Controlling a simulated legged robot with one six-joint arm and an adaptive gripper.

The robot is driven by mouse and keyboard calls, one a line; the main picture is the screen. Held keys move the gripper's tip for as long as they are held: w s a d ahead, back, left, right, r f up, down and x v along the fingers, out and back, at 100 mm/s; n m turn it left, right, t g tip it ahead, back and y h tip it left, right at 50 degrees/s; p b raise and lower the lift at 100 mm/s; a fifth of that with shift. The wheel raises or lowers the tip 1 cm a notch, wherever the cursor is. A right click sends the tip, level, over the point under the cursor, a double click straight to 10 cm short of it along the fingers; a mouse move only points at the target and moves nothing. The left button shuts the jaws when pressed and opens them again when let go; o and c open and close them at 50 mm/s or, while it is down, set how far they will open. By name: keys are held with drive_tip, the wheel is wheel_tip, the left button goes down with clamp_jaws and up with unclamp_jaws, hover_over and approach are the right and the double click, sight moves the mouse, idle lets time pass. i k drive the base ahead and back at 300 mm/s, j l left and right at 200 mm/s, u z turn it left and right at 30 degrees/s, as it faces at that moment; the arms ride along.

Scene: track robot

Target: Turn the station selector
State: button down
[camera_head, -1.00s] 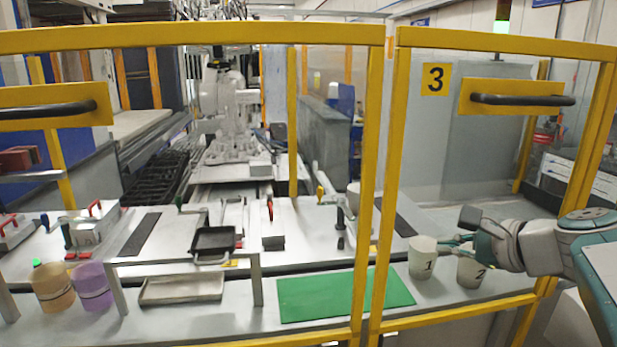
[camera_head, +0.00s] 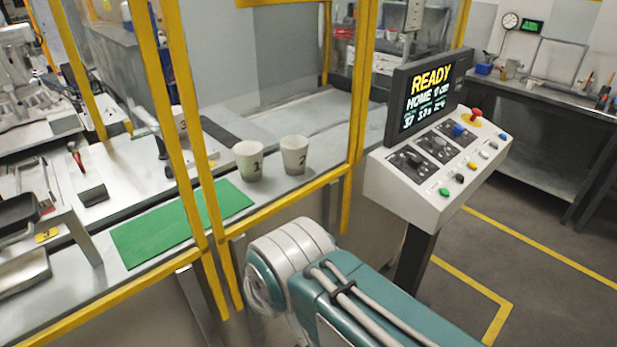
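A control console (camera_head: 400,197) on a dark post stands right of centre, its sloped top facing right and toward me. Its top carries black plates with knobs: a dark knob (camera_head: 412,160) on the nearest plate, another (camera_head: 438,144) on the middle plate, and a blue knob (camera_head: 459,130) on the far plate. I cannot tell which of these is the station selector, and the settings are too small to read. My arm's teal and grey links fill the bottom centre, below and left of the console. My gripper is not in view.
The console screen (camera_head: 428,90) reads READY and HOME. A red button (camera_head: 476,113) on yellow and several small buttons are on the console. Yellow fence posts, a green mat (camera_head: 180,222) and cups 1 (camera_head: 248,162) and 2 (camera_head: 294,156) lie left. Floor is clear right.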

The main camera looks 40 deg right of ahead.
sight(415, 161)
drive_tip(key=z, duration=2.15)
